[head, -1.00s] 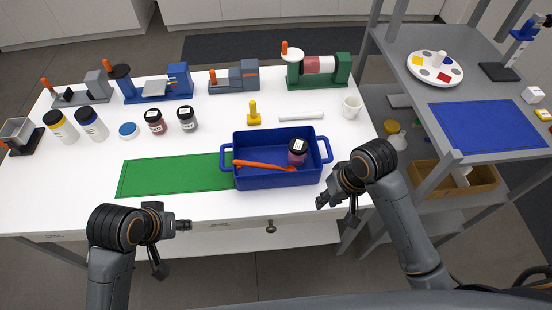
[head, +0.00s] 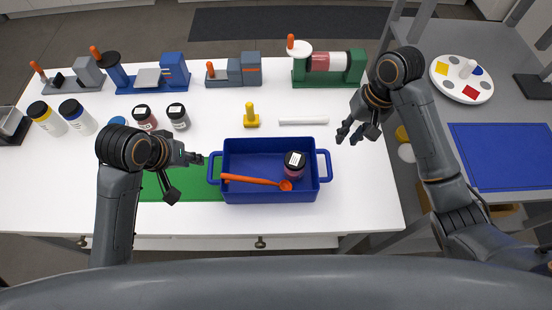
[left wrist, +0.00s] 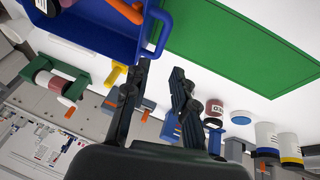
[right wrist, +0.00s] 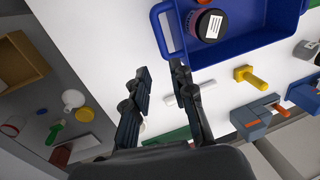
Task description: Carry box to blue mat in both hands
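The blue box (head: 268,193) stands on the white table, partly over the green mat (head: 190,186). It holds a dark-lidded jar (head: 294,164) and an orange spoon (head: 257,181). The blue mat (head: 500,150) lies on the grey shelf unit at the right. My left gripper (head: 200,158) is open and empty, close to the box's left handle; the left wrist view shows its fingers apart (left wrist: 160,85). My right gripper (head: 345,135) is open and empty, up and right of the right handle (head: 328,165). The right wrist view shows its fingers apart (right wrist: 158,80) near that handle.
A white tube (head: 303,121) and a yellow tool (head: 251,118) lie behind the box. Several jars and machines line the table's back and left. A round palette (head: 461,79) sits behind the blue mat. A floor gap separates table and shelf.

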